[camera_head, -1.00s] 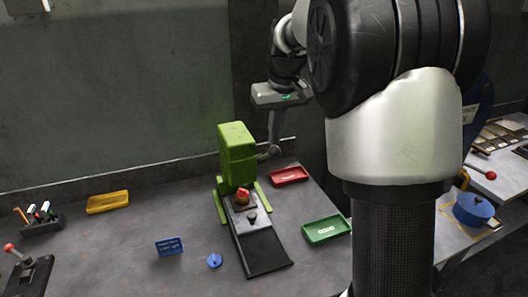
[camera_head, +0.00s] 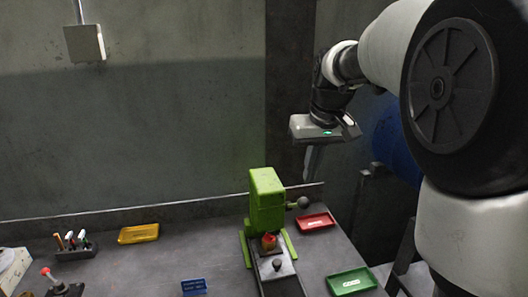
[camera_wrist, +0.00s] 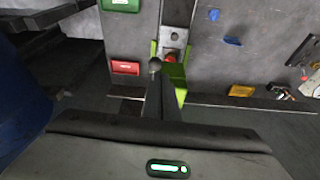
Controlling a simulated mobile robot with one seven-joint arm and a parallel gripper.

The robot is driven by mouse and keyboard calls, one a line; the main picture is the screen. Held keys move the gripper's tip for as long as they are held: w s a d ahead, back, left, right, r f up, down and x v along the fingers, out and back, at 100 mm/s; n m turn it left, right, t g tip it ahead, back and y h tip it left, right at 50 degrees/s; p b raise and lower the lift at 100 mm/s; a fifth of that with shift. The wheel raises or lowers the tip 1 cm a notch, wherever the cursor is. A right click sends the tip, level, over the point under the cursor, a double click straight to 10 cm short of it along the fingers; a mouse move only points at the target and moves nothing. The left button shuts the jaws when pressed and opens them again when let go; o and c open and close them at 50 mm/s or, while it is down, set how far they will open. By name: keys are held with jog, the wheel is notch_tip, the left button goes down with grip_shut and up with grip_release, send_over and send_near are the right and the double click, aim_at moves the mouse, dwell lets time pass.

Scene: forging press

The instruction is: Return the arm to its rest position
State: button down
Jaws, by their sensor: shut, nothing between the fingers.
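In the wrist view my gripper (camera_wrist: 158,95) points toward the press, and the knob (camera_wrist: 155,65) shows just beyond the fingertips. A red-orange piece (camera_head: 268,242) sits in the press.
A red tray (camera_head: 316,222) and a green tray (camera_head: 352,282) lie right of the press, a yellow tray (camera_head: 138,234) to the left. A blue drum (camera_head: 397,145) is behind my arm. The wall side above the press is open.

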jog(key=s+a+f+m+t, duration=0.1)
jog(key=s+f+t, duration=0.1)
jog(key=s, duration=2.3)
jog(key=shift+s+f+h, duration=0.2)
jog(key=shift+f+h, duration=0.1)
jog(key=shift+f, duration=0.1)
jog(key=c, duration=2.5)
grip_release()
